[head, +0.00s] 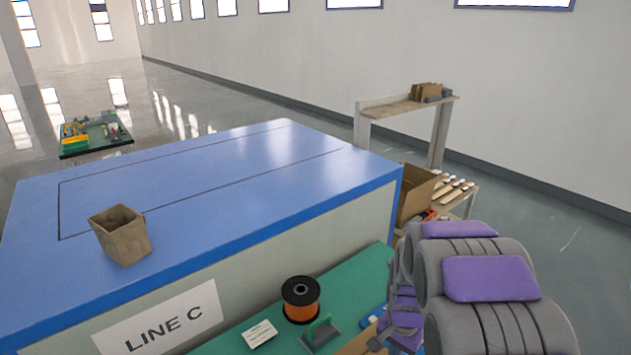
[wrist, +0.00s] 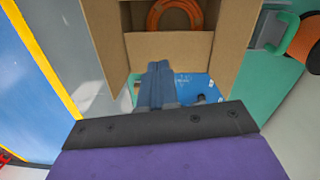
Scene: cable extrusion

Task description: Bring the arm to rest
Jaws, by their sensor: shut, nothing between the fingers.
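My arm (head: 480,275), grey with purple pads, is at the lower right of the head view. My gripper (wrist: 160,68) shows in the wrist view, its two grey-blue fingers shut together with nothing between them. Past the fingertips is an open cardboard box (wrist: 168,46) with an orange cable coil (wrist: 176,12) inside. The fingers overlap the box's near edge in the picture; I cannot tell whether they touch it. In the head view my gripper is hard to make out among the arm parts.
A green worktop (head: 355,283) carries a black-and-orange spool (head: 301,300), a green-handled tool (head: 320,333) and a white card (head: 260,334). The large blue-topped LINE C machine (head: 225,190) stands beside it, with a cardboard bin (head: 122,237) on top. A wooden shelf (head: 405,106) stands behind.

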